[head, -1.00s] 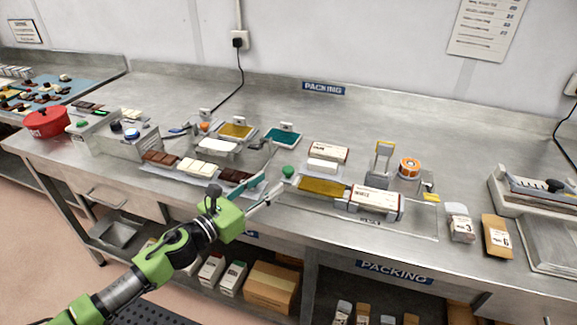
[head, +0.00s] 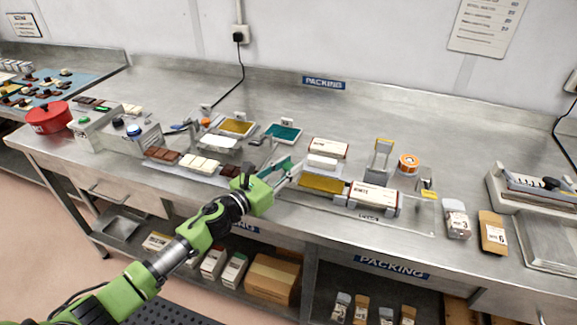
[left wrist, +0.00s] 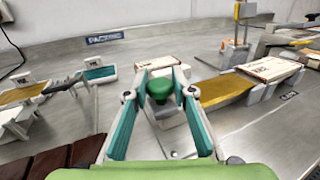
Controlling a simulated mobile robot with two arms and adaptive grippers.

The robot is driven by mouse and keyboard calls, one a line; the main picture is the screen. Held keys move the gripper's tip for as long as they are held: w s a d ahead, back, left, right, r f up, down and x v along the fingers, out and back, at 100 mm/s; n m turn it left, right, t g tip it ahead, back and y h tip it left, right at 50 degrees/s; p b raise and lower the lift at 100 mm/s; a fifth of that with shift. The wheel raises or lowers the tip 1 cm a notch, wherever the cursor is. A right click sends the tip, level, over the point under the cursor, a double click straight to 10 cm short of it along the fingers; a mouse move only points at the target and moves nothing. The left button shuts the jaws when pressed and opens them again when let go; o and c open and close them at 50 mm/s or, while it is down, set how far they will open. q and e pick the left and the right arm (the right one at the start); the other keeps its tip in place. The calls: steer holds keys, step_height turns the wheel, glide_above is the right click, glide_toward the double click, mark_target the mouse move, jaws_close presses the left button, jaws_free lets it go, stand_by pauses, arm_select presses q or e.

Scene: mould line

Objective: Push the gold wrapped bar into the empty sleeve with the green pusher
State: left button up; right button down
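The gold wrapped bar (head: 322,184) lies flat in the packing fixture; it also shows in the left wrist view (left wrist: 224,91). A white printed sleeve (head: 374,194) sits at the bar's right end, in line with it; the wrist view shows it too (left wrist: 270,68). The green pusher's round knob (left wrist: 160,88) stands on a pale block left of the bar. In the head view my gripper hides it. My left gripper (head: 292,172) is open, its teal fingers on either side of the knob (left wrist: 163,80). Contact is not clear. My right gripper is not in view.
A white printed box (head: 328,148) and a white block lie behind the bar. An orange tape roll (head: 409,160) stands behind the sleeve. Chocolate bars (head: 198,164) lie left of my gripper.

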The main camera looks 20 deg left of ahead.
mark_target(341, 188)
arm_select(q)
jaws_close()
steer(key=d, duration=0.5)
steer(key=d+p, duration=0.1)
steer(key=d, duration=0.9)
steer(key=shift+s, duration=0.3)
steer(key=o, duration=0.7)
jaws_free()
steer(key=shift+c, duration=0.2)
steer(key=shift+o, duration=0.2)
steer(key=shift+d, duration=0.2)
steer(key=shift+a, duration=0.1)
steer(key=shift+s+a, duration=0.15)
steer(key=shift+s, duration=0.05)
steer(key=v, duration=1.1)
steer(key=shift+s, duration=0.25)
